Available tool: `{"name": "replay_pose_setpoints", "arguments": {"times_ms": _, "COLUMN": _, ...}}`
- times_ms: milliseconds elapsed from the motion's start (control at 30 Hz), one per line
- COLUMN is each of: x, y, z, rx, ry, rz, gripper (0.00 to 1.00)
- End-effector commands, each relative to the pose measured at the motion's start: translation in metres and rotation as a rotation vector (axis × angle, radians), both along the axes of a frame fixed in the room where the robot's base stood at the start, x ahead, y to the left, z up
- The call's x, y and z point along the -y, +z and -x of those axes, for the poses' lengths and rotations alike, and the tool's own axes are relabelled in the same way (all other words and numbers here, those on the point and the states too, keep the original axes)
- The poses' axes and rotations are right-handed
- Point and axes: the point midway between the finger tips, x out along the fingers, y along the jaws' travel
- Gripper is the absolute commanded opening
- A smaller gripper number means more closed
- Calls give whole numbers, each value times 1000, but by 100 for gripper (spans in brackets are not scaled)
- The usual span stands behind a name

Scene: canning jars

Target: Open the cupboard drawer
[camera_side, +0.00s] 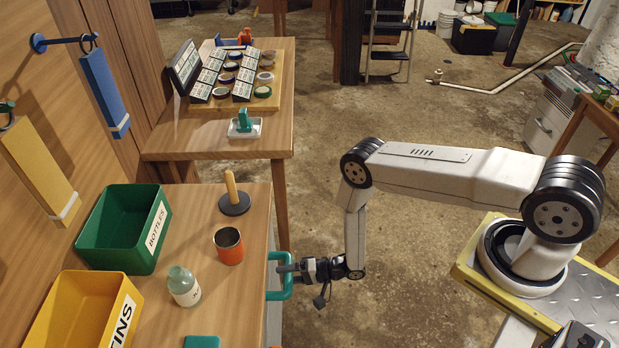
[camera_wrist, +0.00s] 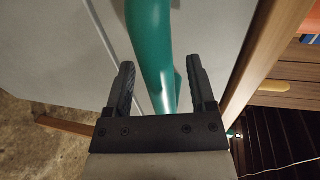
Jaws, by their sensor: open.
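The cupboard drawer's green handle (camera_side: 284,276) stands out from the cupboard below the right edge of the wooden table top. My gripper (camera_side: 289,268) reaches it from the right in the side view. In the wrist view the green handle (camera_wrist: 152,50) runs between the two black fingers of my gripper (camera_wrist: 162,85). The fingers are open, with gaps on both sides of the handle. The grey drawer front (camera_wrist: 65,50) lies behind the handle. Most of the cupboard front is hidden in the side view.
On the table top (camera_side: 225,285) stand a green BOTTLES bin (camera_side: 112,262), a yellow bin (camera_side: 62,318), a glass bottle (camera_side: 184,288), an orange cup (camera_side: 229,246) and a wooden-handled plunger (camera_side: 233,198). Open floor (camera_side: 320,210) lies right of the cupboard.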

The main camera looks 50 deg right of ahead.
Motion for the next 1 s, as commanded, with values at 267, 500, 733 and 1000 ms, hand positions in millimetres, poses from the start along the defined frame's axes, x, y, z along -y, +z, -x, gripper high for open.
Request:
{"name": "replay_pose_setpoints", "arguments": {"times_ms": 267, "x": -11, "y": -3, "z": -11, "rx": 0, "ry": 1, "rz": 0, "gripper": 71}}
{"name": "replay_pose_setpoints", "arguments": {"times_ms": 500, "x": -12, "y": -3, "z": -11, "rx": -1, "ry": 0, "rz": -1, "gripper": 71}}
{"name": "replay_pose_setpoints", "arguments": {"times_ms": 733, "x": -12, "y": -3, "z": -11, "rx": 0, "ry": 0, "rz": 0, "gripper": 8}}
{"name": "replay_pose_setpoints", "arguments": {"times_ms": 1000, "x": -12, "y": -3, "z": -11, "rx": 0, "ry": 0, "rz": 0, "gripper": 0}}
